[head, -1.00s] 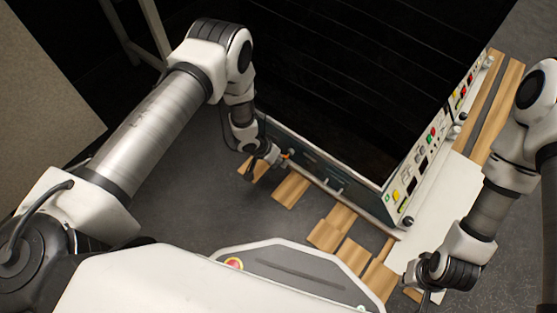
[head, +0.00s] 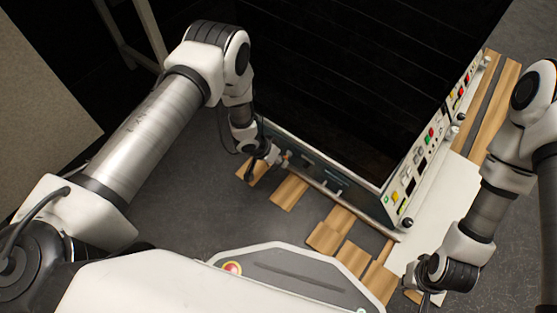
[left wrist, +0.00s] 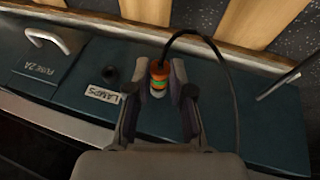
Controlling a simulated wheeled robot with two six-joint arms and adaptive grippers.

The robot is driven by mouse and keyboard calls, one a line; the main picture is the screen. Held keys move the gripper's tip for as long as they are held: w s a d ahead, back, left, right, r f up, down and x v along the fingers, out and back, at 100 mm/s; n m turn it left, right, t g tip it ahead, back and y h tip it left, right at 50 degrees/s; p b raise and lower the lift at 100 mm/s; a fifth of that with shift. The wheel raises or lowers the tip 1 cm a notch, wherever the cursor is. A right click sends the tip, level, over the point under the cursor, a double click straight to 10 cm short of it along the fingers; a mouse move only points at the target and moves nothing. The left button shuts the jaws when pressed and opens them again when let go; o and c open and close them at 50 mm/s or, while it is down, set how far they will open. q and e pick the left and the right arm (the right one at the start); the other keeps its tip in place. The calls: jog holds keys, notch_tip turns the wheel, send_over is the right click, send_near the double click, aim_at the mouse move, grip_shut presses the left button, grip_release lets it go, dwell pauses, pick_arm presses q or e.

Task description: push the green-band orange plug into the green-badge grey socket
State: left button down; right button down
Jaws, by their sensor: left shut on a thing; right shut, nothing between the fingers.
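The orange plug (left wrist: 158,80) with a green band shows in the left wrist view, between the fingers of my left gripper (left wrist: 160,92). My left gripper is shut on it, close over the dark blue-green panel (left wrist: 75,75). A black cable runs from the plug and loops to the right. In the head view my left gripper (head: 275,158) is at the panel's left end. No green-badge grey socket can be made out; it may be hidden behind the gripper.
Wooden slats (head: 290,191) lie along the floor. A control panel with buttons (head: 405,188) stands at the right.

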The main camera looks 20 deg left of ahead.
pick_arm(q)
jog(key=shift+w+d+b, duration=0.15)
jog(key=shift+w+b, duration=0.2)
jog(key=shift+w, duration=0.05)
jog(key=c, duration=0.9)
grip_release()
jog(key=shift+c, duration=0.2)
jog(key=v, duration=1.2)
